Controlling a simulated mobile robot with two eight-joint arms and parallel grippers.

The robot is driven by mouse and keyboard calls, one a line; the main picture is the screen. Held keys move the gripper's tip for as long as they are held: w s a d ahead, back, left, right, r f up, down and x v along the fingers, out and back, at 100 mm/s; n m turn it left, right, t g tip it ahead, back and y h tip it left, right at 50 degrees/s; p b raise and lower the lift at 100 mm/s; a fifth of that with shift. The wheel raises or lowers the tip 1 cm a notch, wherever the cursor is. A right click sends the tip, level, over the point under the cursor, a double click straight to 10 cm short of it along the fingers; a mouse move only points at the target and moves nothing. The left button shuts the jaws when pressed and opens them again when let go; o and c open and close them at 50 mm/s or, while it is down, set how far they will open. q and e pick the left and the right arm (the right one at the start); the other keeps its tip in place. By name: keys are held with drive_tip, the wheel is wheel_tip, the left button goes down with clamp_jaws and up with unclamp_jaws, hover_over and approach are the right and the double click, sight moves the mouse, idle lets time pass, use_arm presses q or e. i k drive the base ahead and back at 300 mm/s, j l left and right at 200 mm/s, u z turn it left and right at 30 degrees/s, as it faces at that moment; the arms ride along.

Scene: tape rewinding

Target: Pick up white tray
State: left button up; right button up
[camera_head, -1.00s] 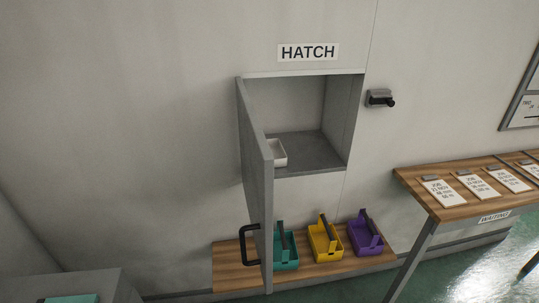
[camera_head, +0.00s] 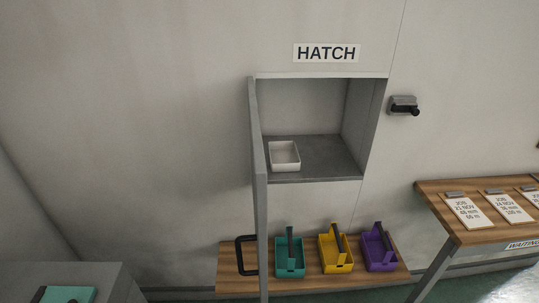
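The white tray (camera_head: 285,156) sits on the floor of the open wall hatch (camera_head: 322,168), near its left side and front edge. It looks like a small, shallow, open box and appears empty. The hatch door (camera_head: 258,190) stands swung open at the left, edge-on to me, with a black handle (camera_head: 246,255) low on it. The tray is fully visible just right of the door. Neither of my grippers shows in the head view.
Below the hatch, a wooden shelf (camera_head: 233,272) holds teal (camera_head: 289,257), yellow (camera_head: 336,256) and purple (camera_head: 379,249) totes. A wooden table (camera_head: 430,190) with cards stands at the right. A grey cabinet (camera_head: 110,285) with a teal item (camera_head: 66,295) is at the lower left.

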sight(284, 156)
drive_tip(key=i+l+u, duration=0.15)
drive_tip(key=l+u, duration=0.25)
drive_tip(key=i+l+u, duration=0.1)
drive_tip(key=l+u, duration=0.75)
drive_tip(key=l, duration=0.15)
drive_tip(key=l+u, duration=0.45)
